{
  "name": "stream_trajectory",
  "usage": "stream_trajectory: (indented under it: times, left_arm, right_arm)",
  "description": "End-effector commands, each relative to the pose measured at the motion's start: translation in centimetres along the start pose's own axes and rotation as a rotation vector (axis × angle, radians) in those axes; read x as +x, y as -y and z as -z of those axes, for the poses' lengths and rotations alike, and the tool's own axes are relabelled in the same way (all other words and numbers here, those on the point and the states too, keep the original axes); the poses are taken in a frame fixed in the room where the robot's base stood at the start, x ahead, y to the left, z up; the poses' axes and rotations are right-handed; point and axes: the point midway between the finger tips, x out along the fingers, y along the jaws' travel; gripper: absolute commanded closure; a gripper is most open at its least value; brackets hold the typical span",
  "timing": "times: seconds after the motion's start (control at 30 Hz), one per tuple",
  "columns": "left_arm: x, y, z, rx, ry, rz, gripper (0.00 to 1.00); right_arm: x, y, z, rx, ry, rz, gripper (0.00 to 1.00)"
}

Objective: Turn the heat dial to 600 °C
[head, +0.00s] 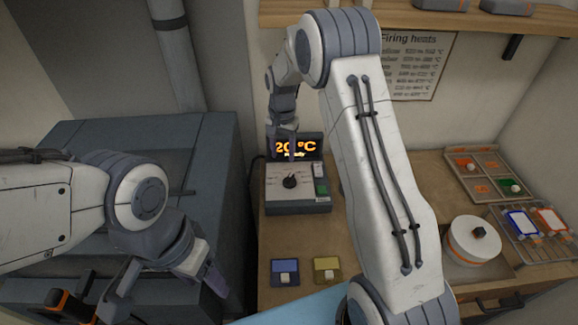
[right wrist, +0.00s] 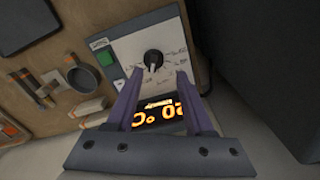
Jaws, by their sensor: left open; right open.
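The heat dial (head: 290,181) is a black knob on the pale top of a grey control box (head: 298,207). A display (head: 296,148) behind it reads 20 °C in orange, with a smaller word below. My right gripper (head: 284,146) is above the box, in front of the display. In the right wrist view the dial (right wrist: 153,59) shows just beyond and between the open, empty fingers (right wrist: 158,75), apparently not touched. Marks surround the dial, too small to read. My left gripper (head: 160,290) is open and empty at the lower left, away from the box.
A green button (head: 320,188) sits right of the dial. Blue (head: 285,271) and yellow (head: 327,269) trays lie in front of the box. A dark grey cabinet (head: 130,140) stands left. A white round pot (head: 473,242) and racks are at right. A firing chart (head: 418,65) hangs behind.

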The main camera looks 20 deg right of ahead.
Motion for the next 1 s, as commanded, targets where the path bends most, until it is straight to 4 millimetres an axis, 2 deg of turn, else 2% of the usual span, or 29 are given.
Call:
stream_trajectory:
  times: [0.03,0.1,0.2,0.37,0.7,0.83,1.0]
  left_arm:
    - [-0.5,0.0,0.0,0.0,0.0,0.0,0.4]
    - [-0.6,0.0,0.0,0.0,0.0,0.0,0.4]
    - [-0.8,-0.1,0.0,0.001,0.0,0.0,0.4]
    - [-1.8,-0.1,0.1,0.002,0.0,0.0,0.4]
    - [-4.6,-0.3,0.2,0.001,0.0,0.0,0.4]
    - [-5.0,-0.4,0.3,0.0,0.0,0.0,0.4]
    - [-5.2,-0.4,0.3,0.0,0.0,0.0,0.4]
  right_arm:
    - [0.6,-0.5,1.3,0.044,0.002,-0.005,0.47]
    - [1.2,-0.9,2.4,0.083,0.003,-0.007,0.47]
    - [1.9,-1.2,3.0,0.109,0.004,-0.009,0.47]
    - [3.8,-1.2,3.0,0.11,0.006,-0.011,0.47]
    - [9.9,-1.2,2.9,0.108,0.005,-0.01,0.47]
    - [11.3,-1.2,3.0,0.107,0.003,-0.009,0.47]
    - [12.1,-1.2,3.0,0.107,0.002,-0.008,0.47]
